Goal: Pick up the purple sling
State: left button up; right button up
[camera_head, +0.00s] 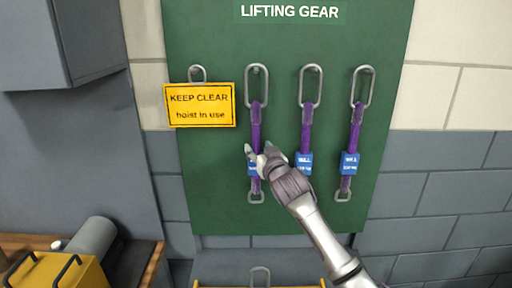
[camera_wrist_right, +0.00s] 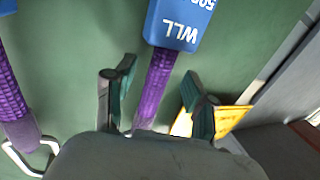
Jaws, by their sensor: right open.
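Three purple slings hang by oval steel links on a green board. The left purple sling (camera_head: 256,120) has a blue tag largely hidden by my right gripper (camera_head: 259,150). The middle sling (camera_head: 306,133) and right sling (camera_head: 354,136) show their blue tags. My right gripper is open in front of the left sling, near its tag. In the right wrist view a purple sling (camera_wrist_right: 156,85) runs between the two open fingers (camera_wrist_right: 158,74), with its blue WLL tag (camera_wrist_right: 182,20) above. I cannot tell how deep it sits between them. My left gripper is not in view.
A yellow KEEP CLEAR sign (camera_head: 199,105) hangs left of the slings. A second sling (camera_wrist_right: 14,100) is close at the left in the wrist view. A grey cabinet (camera_head: 60,40) juts out at upper left. A yellow case (camera_head: 60,272) stands at lower left.

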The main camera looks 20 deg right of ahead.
jog(key=shift+w, duration=0.95)
grip_shut()
jog(key=shift+r, duration=0.1)
